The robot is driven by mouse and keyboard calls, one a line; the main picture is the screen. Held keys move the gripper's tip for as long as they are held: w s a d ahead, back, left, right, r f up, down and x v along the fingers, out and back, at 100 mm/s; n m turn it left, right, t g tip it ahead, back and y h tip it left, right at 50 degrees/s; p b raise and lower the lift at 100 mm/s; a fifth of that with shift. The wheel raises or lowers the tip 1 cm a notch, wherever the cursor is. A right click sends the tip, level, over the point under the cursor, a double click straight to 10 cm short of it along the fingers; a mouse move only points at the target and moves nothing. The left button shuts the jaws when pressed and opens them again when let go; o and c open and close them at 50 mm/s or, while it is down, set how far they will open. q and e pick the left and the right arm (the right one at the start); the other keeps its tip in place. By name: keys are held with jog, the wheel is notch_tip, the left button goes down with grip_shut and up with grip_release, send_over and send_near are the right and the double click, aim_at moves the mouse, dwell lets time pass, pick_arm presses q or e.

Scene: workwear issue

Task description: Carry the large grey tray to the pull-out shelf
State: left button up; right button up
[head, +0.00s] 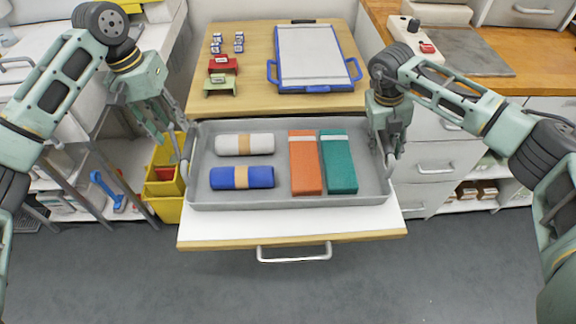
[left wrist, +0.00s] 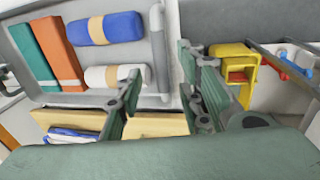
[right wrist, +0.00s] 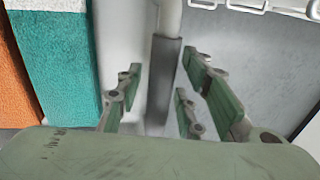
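The large grey tray (head: 290,202) lies level over the white pull-out shelf (head: 290,229) and appears to rest on it. It holds a white roll (head: 232,145), a blue roll (head: 225,178), an orange folded piece (head: 305,170) and a teal one (head: 338,170). My left gripper (head: 172,140) is open at the tray's left handle, which also shows between its fingers in the left wrist view (left wrist: 158,60). My right gripper (head: 387,145) is open at the right handle. In the right wrist view that handle (right wrist: 164,75) stands between the spread fingers, with gaps beside it.
Behind the shelf is a wooden desktop (head: 255,90) with a blue-rimmed clipboard-like tray (head: 312,60), small red and green stands (head: 222,65) and several small blue-white items. A yellow bin (head: 165,180) is at the left. Floor in front is clear.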

jog(key=shift+r, duration=0.15)
pick_arm(q)
jog(key=shift+a+r, duration=0.1)
jog(key=shift+r, duration=0.45)
pick_arm(e)
notch_tip(320, 180, up, 12)
jog(key=a, duration=0.2)
jog(key=shift+a+f, duration=0.15)
jog(key=shift+f, duration=0.1)
